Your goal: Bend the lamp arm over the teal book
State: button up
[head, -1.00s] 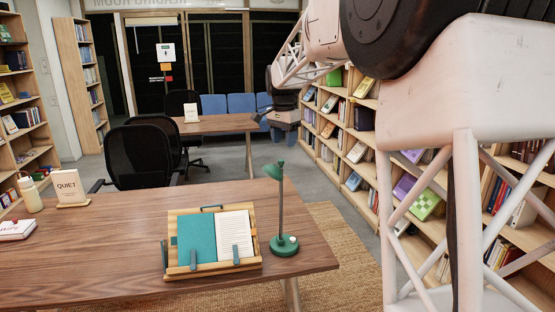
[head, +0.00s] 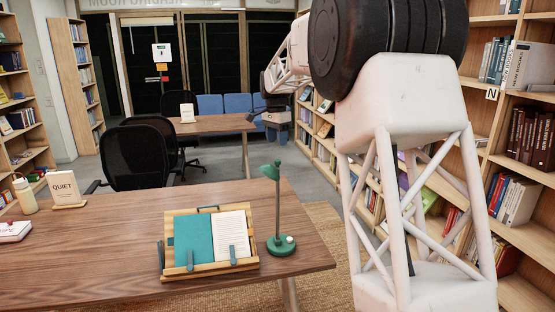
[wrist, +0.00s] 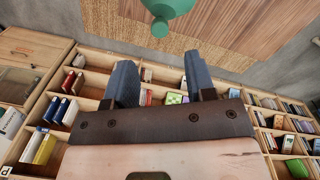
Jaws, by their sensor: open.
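The green desk lamp (head: 279,215) stands upright on the desk's right part, its shade tilted up to the left and its round base flat. The teal book (head: 193,241) lies open on a wooden book stand (head: 240,265) to the left of the lamp, its right page white. The lamp's shade is not over the book. My gripper (wrist: 158,78) is open and empty in the wrist view, its two blue-grey fingers apart. Part of the green lamp (wrist: 167,8) shows beyond them at the top edge, not touching them.
The wooden desk (head: 110,255) also holds a QUIET sign (head: 66,189), a cream bottle (head: 25,195) and a white-and-red item (head: 14,231). Black chairs (head: 138,157) stand behind it. Bookshelves (head: 520,180) line the right side. The desk's front middle is clear.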

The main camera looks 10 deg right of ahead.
jog(key=shift+s+d+f, duration=0.1)
jog(key=shift+s+f, duration=0.05)
jog(key=shift+f, duration=3.65)
grip_shut()
